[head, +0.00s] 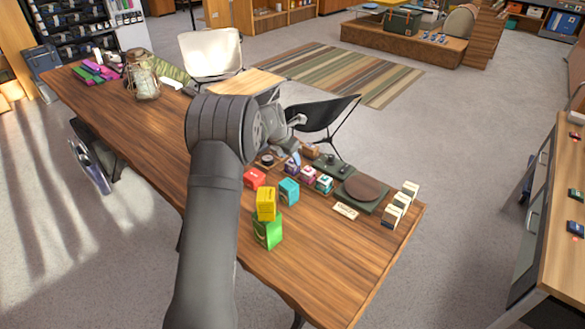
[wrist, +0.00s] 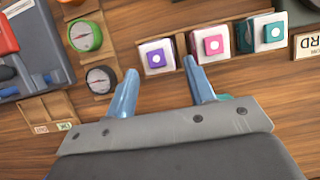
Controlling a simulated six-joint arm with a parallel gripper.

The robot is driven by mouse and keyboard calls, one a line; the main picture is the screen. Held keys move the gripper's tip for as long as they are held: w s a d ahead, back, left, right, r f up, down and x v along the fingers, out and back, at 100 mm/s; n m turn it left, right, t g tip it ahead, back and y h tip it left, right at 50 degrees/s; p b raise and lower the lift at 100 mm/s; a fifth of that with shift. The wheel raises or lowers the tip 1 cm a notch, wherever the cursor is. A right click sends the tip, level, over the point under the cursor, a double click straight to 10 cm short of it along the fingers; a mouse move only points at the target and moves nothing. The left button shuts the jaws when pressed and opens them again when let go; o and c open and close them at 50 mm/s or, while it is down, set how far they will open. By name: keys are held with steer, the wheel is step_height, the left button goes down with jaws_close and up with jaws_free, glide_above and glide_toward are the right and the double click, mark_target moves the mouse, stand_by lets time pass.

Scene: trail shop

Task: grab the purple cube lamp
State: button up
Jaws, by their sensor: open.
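The purple cube lamp (wrist: 155,58) is a white block with a purple square face and a pale round centre, in the wrist view. It sits at the left end of a row with a pink-faced cube (wrist: 212,46) and a teal-faced cube (wrist: 270,33). In the head view the purple one (head: 292,167) is partly covered by my arm's end. My gripper (wrist: 159,66) is open and empty. Its blue fingertips lie to either side of the purple cube's near edge in the picture; I cannot tell how high they are above it.
A green compass (wrist: 85,36) and a dark compass (wrist: 100,80) lie left of the purple cube. In the head view, a red box (head: 254,178), a teal box (head: 289,191) and a yellow box (head: 266,203) on a green box (head: 267,231) stand nearby. The front tabletop (head: 330,255) is clear.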

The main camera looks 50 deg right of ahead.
mark_target(292, 161)
steer(key=x, duration=0.5)
steer(key=shift+w+d+r, duration=0.1)
steer(key=shift+w, duration=0.05)
steer(key=shift+c, duration=0.4)
steer(key=c, duration=0.7)
